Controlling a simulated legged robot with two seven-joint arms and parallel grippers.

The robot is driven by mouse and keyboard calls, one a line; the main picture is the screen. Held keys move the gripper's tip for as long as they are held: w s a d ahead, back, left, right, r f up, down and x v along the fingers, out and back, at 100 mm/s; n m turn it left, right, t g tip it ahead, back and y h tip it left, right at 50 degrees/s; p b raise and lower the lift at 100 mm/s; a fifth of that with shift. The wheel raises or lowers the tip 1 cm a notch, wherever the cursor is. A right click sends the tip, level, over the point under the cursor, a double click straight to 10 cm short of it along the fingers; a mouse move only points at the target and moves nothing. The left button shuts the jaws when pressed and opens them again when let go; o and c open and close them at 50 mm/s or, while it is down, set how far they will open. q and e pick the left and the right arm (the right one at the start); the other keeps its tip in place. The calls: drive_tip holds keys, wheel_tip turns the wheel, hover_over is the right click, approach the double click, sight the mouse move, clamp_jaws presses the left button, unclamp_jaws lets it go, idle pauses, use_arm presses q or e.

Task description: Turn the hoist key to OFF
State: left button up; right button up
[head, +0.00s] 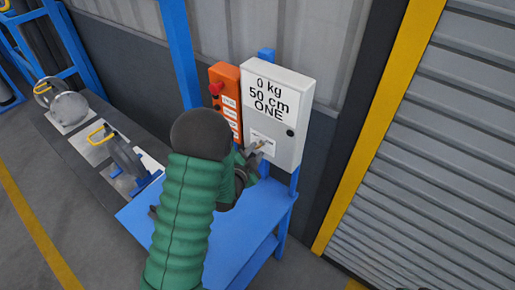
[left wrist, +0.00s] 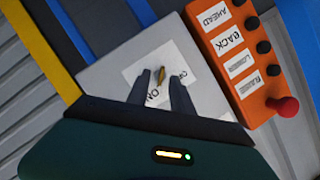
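The brass hoist key (left wrist: 161,76) sits in a white label plate (left wrist: 137,72) on the front of a grey-white box. The label reads ON on one side and has partly hidden lettering, perhaps OFF, on another. In the head view, the box (head: 284,84) reads "0 kg 50 cm ONE", and its label plate (head: 262,142) is low on its front. My left gripper (left wrist: 159,84) is in front of the plate with its two fingers apart, one either side of the key. I cannot tell whether they touch it. My right gripper is not in view.
An orange control box (left wrist: 238,58) with dark buttons and a red knob (left wrist: 287,106) is beside the grey-white box. A blue bench (head: 240,238) stands below. Metal fittings (head: 68,107) lie on the surface at left. A roller shutter (head: 440,150) is at right.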

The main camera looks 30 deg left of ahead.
use_arm(q)
drive_tip(key=shift+x, duration=1.2)
drive_tip(key=shift+s+r, duration=0.1)
drive_tip(key=shift+s, duration=0.05)
clamp_jaws()
